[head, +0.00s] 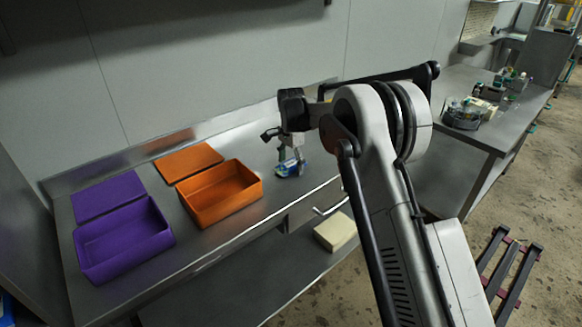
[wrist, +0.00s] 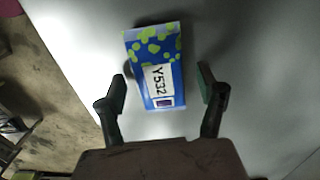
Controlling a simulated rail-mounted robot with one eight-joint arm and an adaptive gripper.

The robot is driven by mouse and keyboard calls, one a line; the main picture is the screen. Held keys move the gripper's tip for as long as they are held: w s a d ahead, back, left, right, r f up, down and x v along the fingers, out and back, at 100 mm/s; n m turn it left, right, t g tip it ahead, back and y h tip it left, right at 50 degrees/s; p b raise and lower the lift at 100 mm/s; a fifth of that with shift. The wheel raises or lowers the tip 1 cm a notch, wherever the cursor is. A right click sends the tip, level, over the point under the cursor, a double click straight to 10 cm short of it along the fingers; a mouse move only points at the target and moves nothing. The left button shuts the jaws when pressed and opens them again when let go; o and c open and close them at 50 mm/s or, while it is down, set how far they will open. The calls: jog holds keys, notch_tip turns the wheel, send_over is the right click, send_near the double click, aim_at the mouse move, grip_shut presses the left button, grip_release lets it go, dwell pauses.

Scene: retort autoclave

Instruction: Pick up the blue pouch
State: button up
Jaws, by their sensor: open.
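The blue pouch (wrist: 156,62) lies on the steel table, with green spots at one end and a white label reading Y532. In the head view the pouch (head: 288,168) is on the table to the right of the orange box, partly hidden by my gripper. My gripper (wrist: 162,90) is open, with one finger on each side of the pouch's near end in the wrist view. Gaps show between both fingers and the pouch. In the head view my gripper (head: 290,155) is just above the pouch; I cannot tell its exact height.
An orange box (head: 222,215) with its lid (head: 188,162) and a purple box (head: 125,262) with its lid (head: 108,196) stand left on the table. A cream block (head: 335,232) sits on the lower shelf. A second table (head: 480,130) at right holds several items.

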jog(key=c, duration=1.4)
jog(key=shift+r, duration=0.15)
